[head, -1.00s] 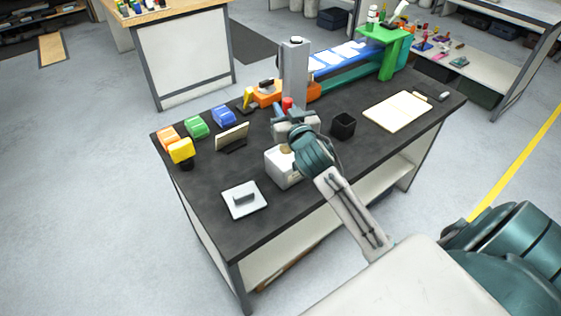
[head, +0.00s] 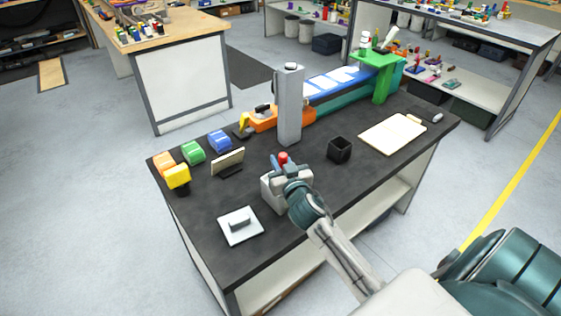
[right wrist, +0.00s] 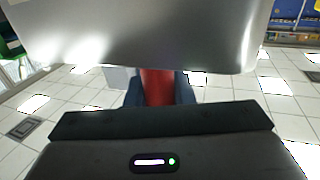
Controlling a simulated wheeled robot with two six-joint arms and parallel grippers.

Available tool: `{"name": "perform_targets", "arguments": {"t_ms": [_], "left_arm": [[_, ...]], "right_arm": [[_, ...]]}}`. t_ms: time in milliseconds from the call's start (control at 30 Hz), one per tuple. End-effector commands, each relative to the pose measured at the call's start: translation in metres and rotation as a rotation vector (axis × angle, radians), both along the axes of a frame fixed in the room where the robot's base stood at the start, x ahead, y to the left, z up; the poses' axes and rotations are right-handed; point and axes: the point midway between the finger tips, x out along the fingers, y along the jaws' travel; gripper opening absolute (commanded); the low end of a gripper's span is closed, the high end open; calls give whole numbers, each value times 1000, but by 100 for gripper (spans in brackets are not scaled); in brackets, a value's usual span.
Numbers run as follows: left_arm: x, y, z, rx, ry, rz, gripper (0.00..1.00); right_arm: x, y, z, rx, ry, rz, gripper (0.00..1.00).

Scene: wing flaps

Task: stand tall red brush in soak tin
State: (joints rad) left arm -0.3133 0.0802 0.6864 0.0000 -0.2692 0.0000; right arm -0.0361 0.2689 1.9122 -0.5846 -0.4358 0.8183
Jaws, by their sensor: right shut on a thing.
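My right gripper (head: 280,163) is shut on a red brush; its red top (head: 283,156) shows between the fingers in the head view. In the right wrist view the red brush (right wrist: 157,87) stands between the two dark fingers. A pale grey box (head: 275,203), which looks like the soak tin, stands on the dark table under my right gripper. The gripper and wrist hide most of its top. The brush's lower end is hidden, so I cannot tell whether it is inside the tin. My left gripper is not in view.
A black open-topped cup (head: 339,149) stands right of the gripper. A tall grey post (head: 289,105) rises behind it. A white plate with a grey block (head: 240,226) lies in front left. A clipboard (head: 393,134) lies at right. Bare dark tabletop (head: 210,200) is at left.

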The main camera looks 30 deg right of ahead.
Motion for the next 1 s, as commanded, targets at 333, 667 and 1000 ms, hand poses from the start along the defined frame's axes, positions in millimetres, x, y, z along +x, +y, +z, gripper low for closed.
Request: {"name": "perform_targets", "arguments": {"t_ms": [333,667,1000], "left_arm": [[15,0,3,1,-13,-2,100],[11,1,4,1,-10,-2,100],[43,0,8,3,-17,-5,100]], "right_arm": [[0,0,-2,-1,0,0,43],[0,0,0,-1,0,0,43],[-58,14,-3,-2,0,1,43]]}}
